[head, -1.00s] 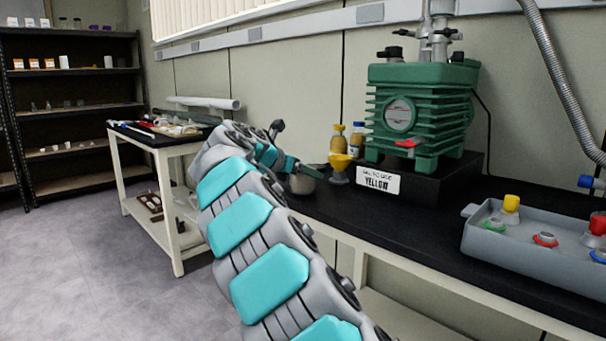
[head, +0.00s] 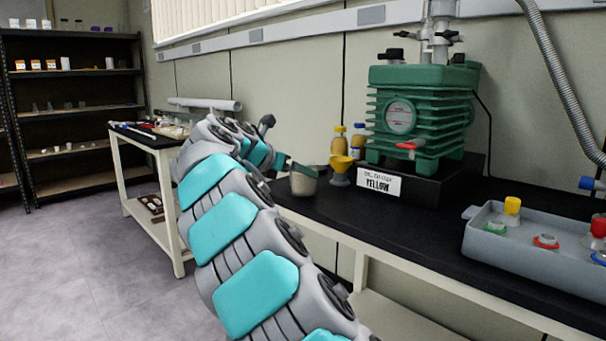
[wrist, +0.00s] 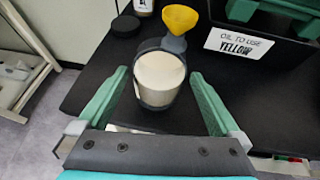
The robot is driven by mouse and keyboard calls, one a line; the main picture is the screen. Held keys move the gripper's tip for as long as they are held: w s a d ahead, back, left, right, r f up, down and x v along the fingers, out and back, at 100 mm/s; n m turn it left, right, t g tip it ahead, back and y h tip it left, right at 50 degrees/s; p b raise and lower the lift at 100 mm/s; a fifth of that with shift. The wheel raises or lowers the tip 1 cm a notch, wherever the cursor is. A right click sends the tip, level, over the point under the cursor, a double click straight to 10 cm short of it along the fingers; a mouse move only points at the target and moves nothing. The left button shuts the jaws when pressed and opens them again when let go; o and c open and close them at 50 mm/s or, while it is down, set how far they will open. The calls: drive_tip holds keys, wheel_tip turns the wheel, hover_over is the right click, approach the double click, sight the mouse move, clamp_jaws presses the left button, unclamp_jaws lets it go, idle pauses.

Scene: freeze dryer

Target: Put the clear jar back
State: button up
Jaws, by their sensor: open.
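The clear jar (wrist: 160,80), with pale, whitish contents, stands on the black bench top, left of the yellow funnel in the head view, where it also shows (head: 303,183). In the wrist view my gripper (wrist: 152,85) is open, with one green finger on each side of the jar and a visible gap to both. In the head view my gripper (head: 296,168) is at the jar, and my arm hides part of it. I cannot tell how far down the jar the fingertips reach.
A yellow funnel (head: 341,163) on a grey holder stands close to the jar. Bottles with yellow caps (head: 338,140) are behind it. A green pump (head: 415,110) stands on a black base with an "oil to use yellow" sign (head: 380,183). A grey tray (head: 530,245) is at the right.

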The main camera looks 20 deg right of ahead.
drive_tip(key=v, duration=0.8)
drive_tip(key=shift+s+a, duration=0.1)
